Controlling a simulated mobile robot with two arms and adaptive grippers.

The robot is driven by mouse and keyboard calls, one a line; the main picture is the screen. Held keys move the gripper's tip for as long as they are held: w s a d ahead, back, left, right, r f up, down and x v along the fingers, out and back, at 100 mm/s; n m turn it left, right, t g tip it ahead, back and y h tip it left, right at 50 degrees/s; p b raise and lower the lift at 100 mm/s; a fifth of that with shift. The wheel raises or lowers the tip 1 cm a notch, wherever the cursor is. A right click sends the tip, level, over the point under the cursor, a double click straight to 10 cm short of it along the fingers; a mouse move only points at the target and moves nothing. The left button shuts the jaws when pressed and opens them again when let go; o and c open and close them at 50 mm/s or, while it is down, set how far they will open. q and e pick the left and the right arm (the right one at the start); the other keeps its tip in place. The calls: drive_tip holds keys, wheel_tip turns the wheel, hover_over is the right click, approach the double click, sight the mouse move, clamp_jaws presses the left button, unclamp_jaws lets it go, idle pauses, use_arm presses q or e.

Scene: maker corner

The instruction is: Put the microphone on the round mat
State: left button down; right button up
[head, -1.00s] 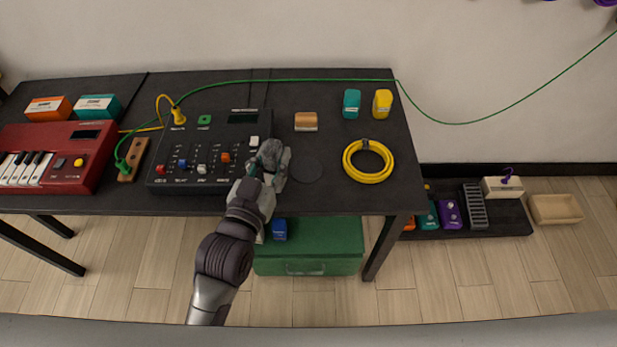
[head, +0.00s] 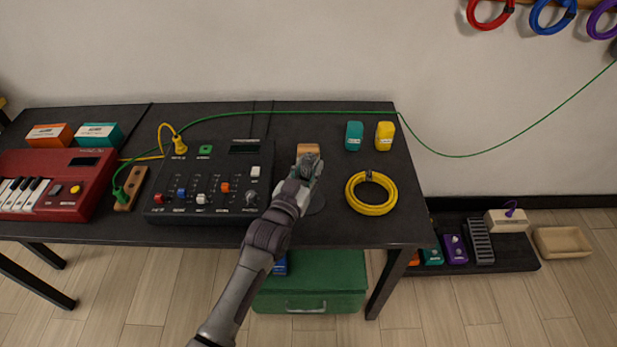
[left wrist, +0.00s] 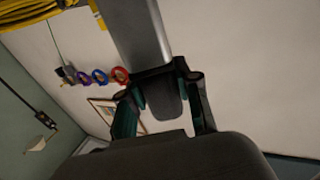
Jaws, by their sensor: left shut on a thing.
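The grey microphone (head: 308,160) is held in my left gripper (head: 303,173), above the right part of the desk. In the left wrist view the microphone's silver body (left wrist: 140,42) runs between the two fingers of the left gripper (left wrist: 163,88), which are shut on it. The dark round mat (head: 316,205) lies on the desk just right of the mixer. My gripper and forearm hide its left part. The gripper looks raised over the mat's far side; its exact height is hard to tell. My right gripper is not in view.
The black mixer (head: 210,182) stands left of the mat, and a coiled yellow cable (head: 371,208) lies right of it. A tan block (head: 308,149) sits just behind the gripper. Teal (head: 354,136) and yellow (head: 385,136) blocks stand farther back. A green cable (head: 290,112) crosses the desk's rear.

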sight(305, 183)
use_arm(q)
drive_tip(key=shift+f, duration=1.55)
drive_tip(key=shift+f, duration=0.15)
drive_tip(key=c, duration=0.8)
unclamp_jaws()
drive_tip(key=shift+s, duration=0.1)
drive_tip(key=v, duration=1.2)
drive_tip(key=shift+a, duration=0.1)
